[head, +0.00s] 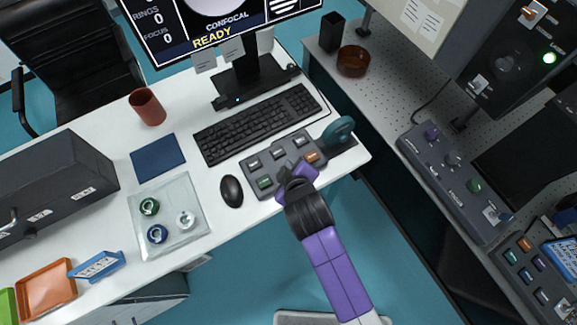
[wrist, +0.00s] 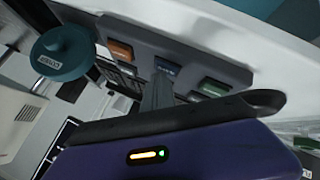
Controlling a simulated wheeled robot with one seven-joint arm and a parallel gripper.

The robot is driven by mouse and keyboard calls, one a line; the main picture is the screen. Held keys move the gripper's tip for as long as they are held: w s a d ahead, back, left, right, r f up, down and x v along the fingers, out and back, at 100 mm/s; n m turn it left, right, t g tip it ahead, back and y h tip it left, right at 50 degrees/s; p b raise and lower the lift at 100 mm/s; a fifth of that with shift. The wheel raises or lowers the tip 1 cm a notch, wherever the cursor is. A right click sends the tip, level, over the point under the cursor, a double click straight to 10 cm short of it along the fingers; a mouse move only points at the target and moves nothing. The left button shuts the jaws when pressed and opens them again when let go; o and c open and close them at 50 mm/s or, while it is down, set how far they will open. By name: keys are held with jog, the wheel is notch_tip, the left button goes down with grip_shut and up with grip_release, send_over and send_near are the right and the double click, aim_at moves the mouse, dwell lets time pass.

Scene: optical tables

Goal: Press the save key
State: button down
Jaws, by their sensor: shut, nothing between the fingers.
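A dark grey keypad (head: 250,178) lies at the table's right end, with two rows of keys. In the wrist view its near row shows an orange key (wrist: 120,48), a blue key (wrist: 168,66) and a green key (wrist: 212,87). The key labels are too small to read surely, so I cannot tell which is save. My gripper (head: 290,174) is shut and empty, over the middle of the near row. In the wrist view its fingertips (wrist: 160,82) overlap the blue key's lower edge; I cannot tell whether they touch it. In the head view they hide that key.
A teal knob (head: 340,130) stands at the keypad's right end. A black keyboard (head: 257,122) lies behind the keypad, and a black mouse (head: 231,191) lies left. A monitor (head: 215,30) stands behind. A tray (head: 173,232) with several round parts sits further left.

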jog(key=shift+r+p, duration=0.8)
jog(key=shift+p, duration=0.1)
notch_tip(320, 180, up, 5)
jog(key=p, duration=0.5)
dwell(0.7)
